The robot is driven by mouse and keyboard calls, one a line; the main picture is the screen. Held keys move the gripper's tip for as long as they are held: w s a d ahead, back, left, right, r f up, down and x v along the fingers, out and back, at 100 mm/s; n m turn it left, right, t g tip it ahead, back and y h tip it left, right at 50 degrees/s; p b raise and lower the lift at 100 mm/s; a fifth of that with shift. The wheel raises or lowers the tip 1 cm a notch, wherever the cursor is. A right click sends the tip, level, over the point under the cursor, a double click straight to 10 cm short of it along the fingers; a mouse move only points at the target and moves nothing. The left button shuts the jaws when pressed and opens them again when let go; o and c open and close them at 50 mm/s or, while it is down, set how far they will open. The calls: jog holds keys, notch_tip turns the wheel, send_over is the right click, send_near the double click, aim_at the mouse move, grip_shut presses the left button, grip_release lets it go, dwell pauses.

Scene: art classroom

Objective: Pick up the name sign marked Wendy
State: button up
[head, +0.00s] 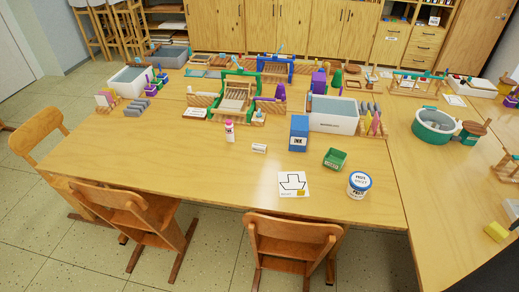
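A small white sign (259,148) with a dark line of lettering stands on the near wooden table, between a small pink-and-white bottle and a blue box. Its lettering is too small to read, so I cannot tell whether it says Wendy. A second white card (194,112) with small print lies farther back, left of the green loom frame; its print is also unreadable. My gripper is not in the head view.
The near table (150,160) has free room at its left and front. Around the small sign are the bottle (230,132), blue ink box (299,133), green box (335,158), white-and-blue jar (359,185) and arrow card (294,184). Chairs (292,240) line the front edge.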

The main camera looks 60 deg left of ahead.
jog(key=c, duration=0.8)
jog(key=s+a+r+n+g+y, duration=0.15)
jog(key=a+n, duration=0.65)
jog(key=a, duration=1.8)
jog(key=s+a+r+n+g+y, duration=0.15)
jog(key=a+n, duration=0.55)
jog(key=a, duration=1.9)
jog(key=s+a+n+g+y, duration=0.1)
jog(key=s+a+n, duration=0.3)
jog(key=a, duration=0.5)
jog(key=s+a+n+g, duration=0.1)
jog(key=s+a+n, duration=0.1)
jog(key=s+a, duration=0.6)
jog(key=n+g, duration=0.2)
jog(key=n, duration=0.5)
send_over(260, 146)
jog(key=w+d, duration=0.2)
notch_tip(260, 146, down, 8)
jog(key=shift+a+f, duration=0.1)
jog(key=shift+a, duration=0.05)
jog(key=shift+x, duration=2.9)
